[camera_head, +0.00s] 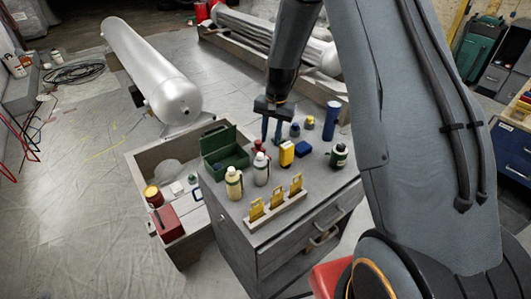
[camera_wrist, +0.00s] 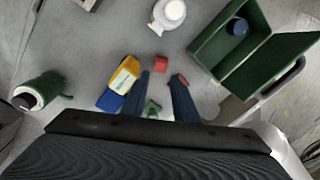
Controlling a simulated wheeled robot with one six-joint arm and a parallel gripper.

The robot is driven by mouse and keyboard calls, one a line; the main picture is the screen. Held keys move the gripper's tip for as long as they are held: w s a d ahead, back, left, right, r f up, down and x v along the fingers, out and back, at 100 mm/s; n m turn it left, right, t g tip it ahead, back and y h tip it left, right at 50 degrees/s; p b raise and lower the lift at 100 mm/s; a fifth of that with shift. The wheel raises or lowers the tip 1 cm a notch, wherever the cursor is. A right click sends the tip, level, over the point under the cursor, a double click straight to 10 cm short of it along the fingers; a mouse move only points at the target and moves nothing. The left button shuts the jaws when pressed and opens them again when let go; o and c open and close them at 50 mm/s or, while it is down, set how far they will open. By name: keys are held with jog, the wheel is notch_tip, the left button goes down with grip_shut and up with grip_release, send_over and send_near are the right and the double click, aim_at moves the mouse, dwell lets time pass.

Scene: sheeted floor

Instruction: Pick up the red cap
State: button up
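A small red piece (camera_wrist: 160,64), which looks like the red cap, lies on the grey cabinet top in the wrist view, just beyond the gap between my fingertips. A second red piece (camera_wrist: 180,79) shows partly behind the right fingertip; I cannot tell its full shape. In the head view a red piece (camera_head: 258,145) is just left of my fingers. My gripper (camera_head: 271,138) points down over the cabinet top. Its two blue fingers stand apart with nothing between their tips (camera_wrist: 163,76) in the wrist view, though a green thing (camera_wrist: 152,108) shows farther back between them.
A yellow block (camera_head: 287,154) and a blue block (camera_head: 307,149) stand close by. White bottles (camera_head: 261,169), an open green box (camera_head: 224,148), a dark green bottle (camera_head: 339,156) and a yellow-tagged rack (camera_head: 276,207) crowd the cabinet top (camera_head: 325,184).

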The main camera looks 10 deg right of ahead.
jog(key=shift+w+f+b, duration=0.3)
jog(key=shift+f+b, duration=0.4)
jog(key=shift+w+a+f+p, duration=0.15)
jog(key=shift+f+p, duration=0.4)
jog(key=shift+f, duration=1.4)
jog(key=shift+w+a+f+p, duration=0.15)
jog(key=shift+f+p, duration=0.4)
jog(key=shift+f, duration=1.35)
jog(key=shift+s, duration=0.1)
grip_shut()
